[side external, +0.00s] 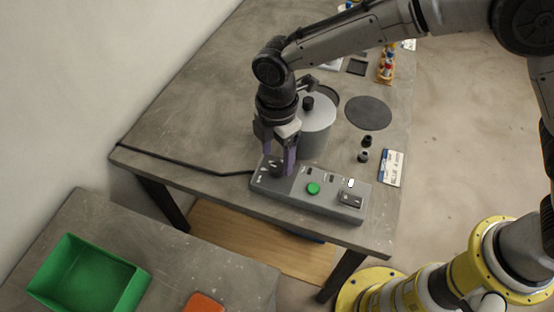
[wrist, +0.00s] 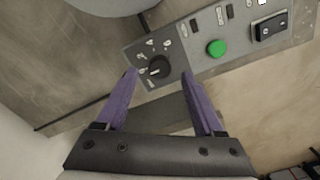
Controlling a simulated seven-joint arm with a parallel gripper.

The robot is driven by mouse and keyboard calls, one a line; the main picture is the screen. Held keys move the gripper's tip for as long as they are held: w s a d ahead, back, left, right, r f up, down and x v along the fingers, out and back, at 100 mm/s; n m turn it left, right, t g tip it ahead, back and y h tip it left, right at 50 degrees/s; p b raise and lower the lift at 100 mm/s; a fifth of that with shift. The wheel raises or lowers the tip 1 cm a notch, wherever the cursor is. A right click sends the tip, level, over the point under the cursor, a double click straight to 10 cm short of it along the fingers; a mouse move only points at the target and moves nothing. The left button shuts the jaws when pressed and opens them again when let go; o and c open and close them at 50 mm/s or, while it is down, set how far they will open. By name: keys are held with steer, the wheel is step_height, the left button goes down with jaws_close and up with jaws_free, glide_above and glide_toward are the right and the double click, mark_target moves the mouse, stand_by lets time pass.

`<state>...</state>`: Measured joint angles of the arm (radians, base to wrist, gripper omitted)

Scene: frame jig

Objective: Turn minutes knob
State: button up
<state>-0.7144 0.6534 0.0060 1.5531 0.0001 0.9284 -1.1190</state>
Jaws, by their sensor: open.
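The minutes knob appears to be the small black dial (wrist: 158,68) on the grey control panel (wrist: 204,70), with markings around it in the wrist view. The panel also shows in the side view (side external: 325,205), lying near the table's front edge. My gripper (side external: 280,170) points down over the panel's left end. Its purple fingers are apart, and the wrist view shows the open gripper (wrist: 162,82) with the dial between the finger lines, nearer the left finger. Nothing is held. In the side view the fingers largely hide the dial.
A green button (side external: 313,188) and a black rocker switch (side external: 351,199) sit right of the dial on the panel. A grey cylindrical pot (side external: 316,125) stands close behind my gripper. A black cable (side external: 190,167) runs left. A green bin (side external: 85,275) is on the lower table.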

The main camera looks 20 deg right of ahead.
mark_target(277, 170)
steer(key=shift+f, duration=1.35)
steer(key=shift+c, duration=0.2)
jaws_close()
